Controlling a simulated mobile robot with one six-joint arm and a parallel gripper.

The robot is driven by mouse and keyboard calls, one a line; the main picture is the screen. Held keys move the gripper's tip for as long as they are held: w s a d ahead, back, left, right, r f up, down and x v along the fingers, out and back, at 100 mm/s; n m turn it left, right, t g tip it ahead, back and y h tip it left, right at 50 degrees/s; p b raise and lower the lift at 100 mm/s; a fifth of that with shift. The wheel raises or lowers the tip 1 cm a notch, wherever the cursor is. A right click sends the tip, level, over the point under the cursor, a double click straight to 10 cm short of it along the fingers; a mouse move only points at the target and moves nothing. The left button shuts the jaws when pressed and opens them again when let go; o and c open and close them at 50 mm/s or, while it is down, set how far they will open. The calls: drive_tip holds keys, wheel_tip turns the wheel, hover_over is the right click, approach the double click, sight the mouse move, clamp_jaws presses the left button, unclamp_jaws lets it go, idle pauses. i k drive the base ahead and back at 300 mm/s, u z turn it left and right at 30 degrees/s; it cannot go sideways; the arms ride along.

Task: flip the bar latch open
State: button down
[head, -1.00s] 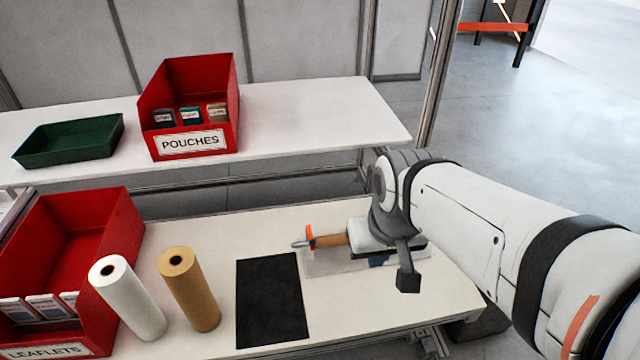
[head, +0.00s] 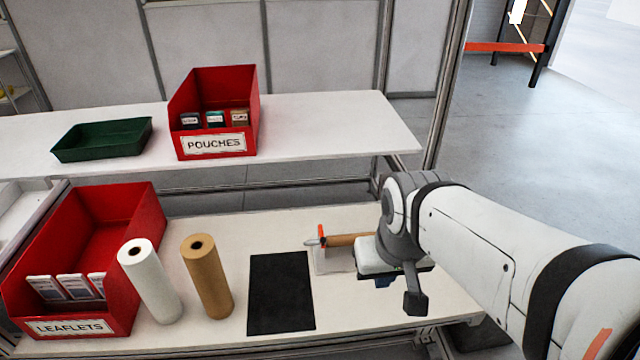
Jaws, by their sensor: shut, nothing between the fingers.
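I cannot make out a bar latch in this view. A tool-like thing with a metal tip, an orange collar and a tan handle (head: 345,240) lies on the bench, over a pale clear piece (head: 333,262).
A black mat (head: 281,293), brown roll (head: 207,277) and white roll (head: 150,283) are left of my gripper. A red LEAFLETS bin (head: 72,328) stands further left. The upper shelf (head: 330,125) holds a red POUCHES bin (head: 213,145) and green tray (head: 102,141).

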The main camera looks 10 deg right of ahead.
sight(323, 239)
drive_tip(key=u, duration=0.05)
drive_tip(key=i, duration=0.95)
drive_tip(key=z, duration=0.05)
